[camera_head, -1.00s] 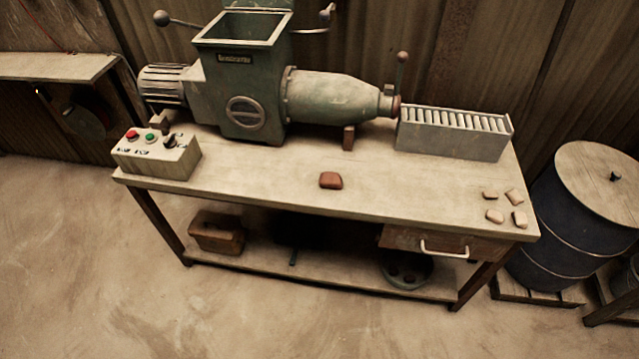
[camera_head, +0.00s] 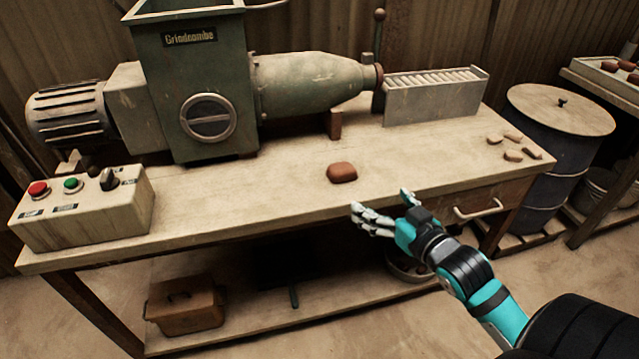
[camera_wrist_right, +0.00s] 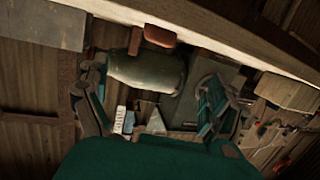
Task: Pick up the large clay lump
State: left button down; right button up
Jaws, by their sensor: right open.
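The large clay lump (camera_head: 341,172) is a reddish-brown rounded block. It lies on the workbench top (camera_head: 250,205), near the front edge at the middle. It also shows in the right wrist view (camera_wrist_right: 160,36), at the top, beyond the fingers. My right gripper (camera_head: 380,208) is open and empty. In the head view it appears just below and to the right of the lump, by the bench's front edge, apart from the lump. In the right wrist view its two fingers (camera_wrist_right: 155,108) are spread wide. My left gripper is not in view.
A green press machine (camera_head: 200,90) stands along the back of the bench. A control box (camera_head: 85,210) with buttons is at the left. A grey roller tray (camera_head: 435,97) is at the back right. Several small clay pieces (camera_head: 512,155) lie at the right end. Bench around the lump is clear.

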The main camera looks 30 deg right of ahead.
jog(key=b, duration=0.2)
send_near(347, 173)
jog(key=w, duration=0.5)
jog(key=shift+w+f, duration=0.2)
jog(key=shift+f, duration=0.2)
jog(key=shift+w+d+f+b, duration=0.1)
jog(key=shift+w+f, duration=0.15)
jog(key=shift+w, duration=0.7)
jog(key=shift+w+f+b, duration=0.15)
jog(key=shift+w+f, duration=0.05)
jog(key=shift+w, duration=0.7)
jog(key=shift+w+d+f+b, duration=0.1)
jog(key=shift+w+f, duration=0.15)
jog(key=shift+w, duration=0.7)
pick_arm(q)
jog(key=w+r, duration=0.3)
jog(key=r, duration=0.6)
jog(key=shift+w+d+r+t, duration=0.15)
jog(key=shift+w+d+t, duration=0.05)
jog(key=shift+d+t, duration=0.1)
pick_arm(e)
jog(key=c, duration=1.5)
